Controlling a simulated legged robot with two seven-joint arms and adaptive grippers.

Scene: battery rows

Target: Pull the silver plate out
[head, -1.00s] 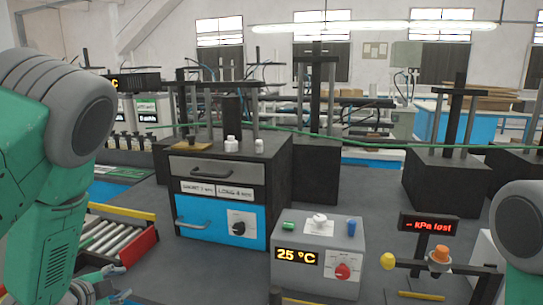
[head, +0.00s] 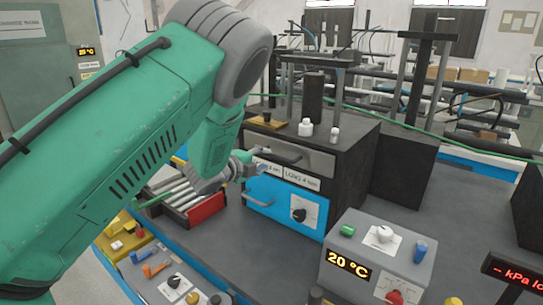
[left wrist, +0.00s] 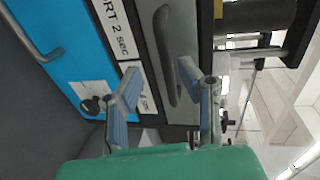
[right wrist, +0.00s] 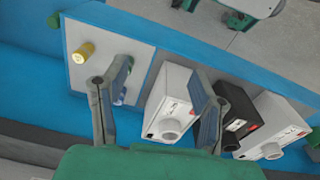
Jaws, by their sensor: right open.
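The silver plate (head: 318,160) is the grey front panel of the dark machine, above its blue panel, and looks flush with the body. Its dark curved handle (head: 280,156) shows in front of it. My left gripper (head: 250,168) is at the left end of the plate, close to the handle. In the left wrist view my left gripper (left wrist: 158,70) is open, with the handle (left wrist: 165,55) ahead between its fingers; contact is not visible. The plate (left wrist: 186,100) shows there too. My right gripper (right wrist: 157,72) is open and empty, seen only in the right wrist view.
A blue panel (head: 270,200) with its own handle and a knob sits below the plate. White bottles (head: 305,128) stand on the machine. A grey control box (head: 350,240) reads 20 °C. A roller tray (head: 205,210) lies left. White boxes (right wrist: 168,95) lie below my right gripper.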

